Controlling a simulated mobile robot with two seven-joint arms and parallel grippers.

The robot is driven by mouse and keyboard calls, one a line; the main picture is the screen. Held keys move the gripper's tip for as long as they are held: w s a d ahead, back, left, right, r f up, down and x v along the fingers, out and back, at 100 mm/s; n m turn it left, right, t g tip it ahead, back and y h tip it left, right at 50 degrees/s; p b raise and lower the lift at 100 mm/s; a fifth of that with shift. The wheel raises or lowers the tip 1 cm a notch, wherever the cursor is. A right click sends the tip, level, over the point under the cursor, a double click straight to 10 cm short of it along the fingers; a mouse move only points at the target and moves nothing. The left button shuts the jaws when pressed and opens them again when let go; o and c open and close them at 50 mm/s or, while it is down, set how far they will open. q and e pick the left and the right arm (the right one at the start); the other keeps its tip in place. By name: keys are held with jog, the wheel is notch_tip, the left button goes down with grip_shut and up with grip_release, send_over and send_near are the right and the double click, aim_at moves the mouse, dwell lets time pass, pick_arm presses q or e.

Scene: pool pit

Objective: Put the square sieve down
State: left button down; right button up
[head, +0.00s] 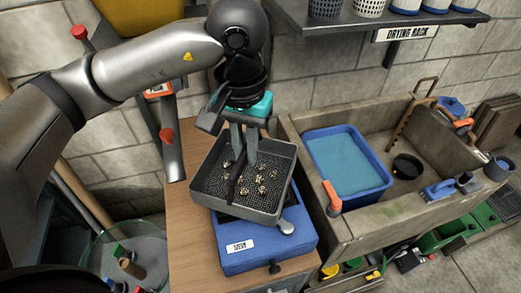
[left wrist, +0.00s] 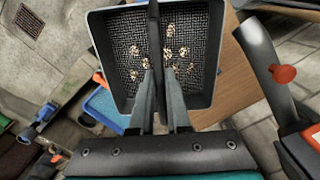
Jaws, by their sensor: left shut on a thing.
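The square sieve (head: 277,203) is a grey tray with a dark mesh floor and several small pale bits lying in it. It also shows in the left wrist view (left wrist: 211,88). My left gripper (head: 242,162) points down into it and is shut on the dark bar that crosses its middle. The sieve is over a blue box (head: 262,252) with a white label on its front, turned slightly relative to it. I cannot tell whether the two touch. The sieve hides most of the box's top. My right gripper is not in view.
The blue box stands on a wooden bench top (head: 190,240). To the right is a stone trough with a blue basin (head: 378,194) of water and an orange-handled tool (head: 332,196). A drying rack shelf (head: 375,22) hangs above. A clear bin (head: 150,258) stands at lower left.

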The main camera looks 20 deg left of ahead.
pick_arm(q)
jog(key=n, duration=0.1)
jog(key=w+n, duration=0.1)
jog(key=shift+a+r+n, duration=0.2)
jog(key=shift+r+n, duration=0.1)
jog(key=w+a+r+n+b, duration=0.1)
jog(key=w+a+r+n, duration=0.2)
jog(key=n, duration=0.8)
jog(key=w+a+r+n, duration=0.1)
jog(key=w+r+n, duration=0.25)
jog(key=n, duration=0.75)
jog(key=f+b, duration=0.1)
jog(key=f, duration=1.2)
jog(key=f+b, duration=0.1)
jog(key=f, duration=0.6)
jog(key=shift+w+f+b, duration=0.25)
jog(key=shift+w+b, duration=0.05)
jog(key=shift+b, duration=0.05)
jog(key=c, duration=1.3)
grip_release()
jog(key=shift+f, duration=0.2)
jog(key=shift+c, duration=0.2)
jog(key=o, duration=0.4)
jog(key=shift+o, duration=0.2)
jog(key=shift+r, duration=0.1)
